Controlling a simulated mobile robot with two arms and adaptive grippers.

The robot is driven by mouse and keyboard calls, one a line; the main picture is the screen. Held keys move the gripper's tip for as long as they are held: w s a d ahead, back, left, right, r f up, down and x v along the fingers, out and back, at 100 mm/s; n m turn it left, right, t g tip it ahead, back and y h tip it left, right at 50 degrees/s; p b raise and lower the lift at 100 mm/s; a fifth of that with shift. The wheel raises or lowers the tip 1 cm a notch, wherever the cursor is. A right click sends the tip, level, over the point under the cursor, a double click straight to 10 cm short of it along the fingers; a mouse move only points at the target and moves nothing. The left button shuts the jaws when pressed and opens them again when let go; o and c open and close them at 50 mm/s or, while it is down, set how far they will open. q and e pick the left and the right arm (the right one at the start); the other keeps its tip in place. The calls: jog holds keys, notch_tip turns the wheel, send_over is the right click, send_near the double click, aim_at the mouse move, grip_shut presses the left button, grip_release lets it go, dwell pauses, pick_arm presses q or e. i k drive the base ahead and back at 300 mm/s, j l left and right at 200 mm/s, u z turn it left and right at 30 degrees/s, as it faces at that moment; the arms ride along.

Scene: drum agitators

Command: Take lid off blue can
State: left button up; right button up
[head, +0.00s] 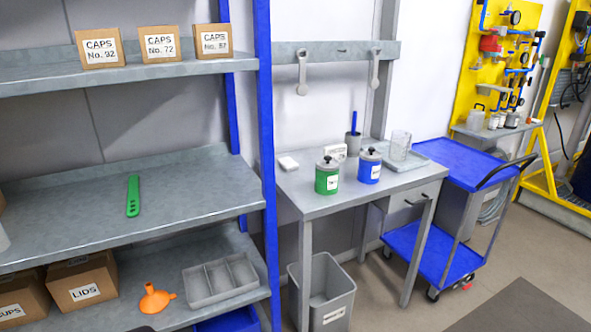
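The blue can (369,172) stands upright on the grey workbench (330,204) in the head view. It has a white label, and a grey lid (371,155) with a dark knob sits on top of it. A green can (327,181) of similar shape, also with a lid and knob, stands just left of it. The two cans are apart. Neither of my grippers can be made out in this view.
A grey bin (323,287) stands on the floor below the bench. A blue cart (462,163) is to the right and grey shelves (75,220) are to the left. Floor in front of the bench is clear.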

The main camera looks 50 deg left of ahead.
aim_at(368, 172)
jog(key=u, duration=1.2)
